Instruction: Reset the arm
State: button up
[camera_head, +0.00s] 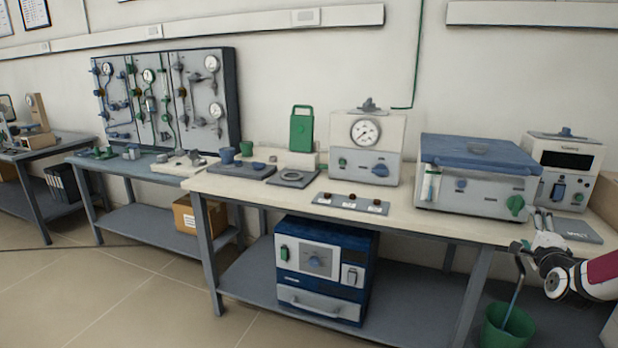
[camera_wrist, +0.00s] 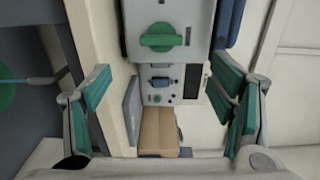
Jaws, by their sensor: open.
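My gripper (camera_head: 540,232) is at the right side of the head view, near the right end of the long bench (camera_head: 400,212). In the wrist view my gripper (camera_wrist: 165,100) is open, with its green-padded fingers wide apart and nothing between them. Beyond the fingers, the wrist view shows a white device with a green knob (camera_wrist: 161,37), a panel with a blue switch (camera_wrist: 161,83) and a cardboard box (camera_wrist: 158,130). The white device with the blue lid (camera_head: 478,152) stands left of my gripper in the head view.
A device with a dark display (camera_head: 566,160) stands behind my gripper. A gauge box (camera_head: 367,150) is mid-bench. A blue furnace (camera_head: 325,268) sits on the lower shelf. A green bin (camera_head: 507,325) is below my gripper. The floor in front (camera_head: 110,290) is clear.

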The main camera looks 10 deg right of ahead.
jog(key=w+a+r+n+g+y, duration=0.15)
jog(key=a+n, duration=0.25)
jog(key=a, duration=0.4)
jog(key=w+a+r+n+g+y, duration=0.1)
jog(key=w+a+n+g+y, duration=0.2)
jog(key=a, duration=0.5)
jog(key=s+a+r+n+g+y, duration=0.1)
jog(key=s+a+r+n, duration=0.15)
jog(key=a, duration=0.45)
jog(key=s+a+r+n+g, duration=0.1)
jog(key=s+a+n+g, duration=0.1)
jog(key=s+a+n, duration=0.3)
jog(key=s+a+r+n+g+y, duration=0.1)
jog(key=s+a+n+g, duration=0.15)
jog(key=s+a, duration=0.75)
jog(key=s+a+r+n+g+y, duration=0.15)
jog(key=s+a+n, duration=0.35)
jog(key=s, duration=0.8)
jog(key=s+a+r+n+g+y, duration=0.1)
jog(key=s+a+n+g, duration=0.15)
jog(key=s+a, duration=0.8)
notch_tip(320, 180, up, 18)
jog(key=s+d+t+p, duration=0.1)
jog(key=t+p, duration=0.1)
jog(key=p, duration=1.4)
jog(key=shift+s+d+t+p, duration=0.15)
jog(key=shift+d+t+p, duration=0.15)
jog(key=shift+d+t, duration=0.1)
jog(key=shift+f, duration=0.1)
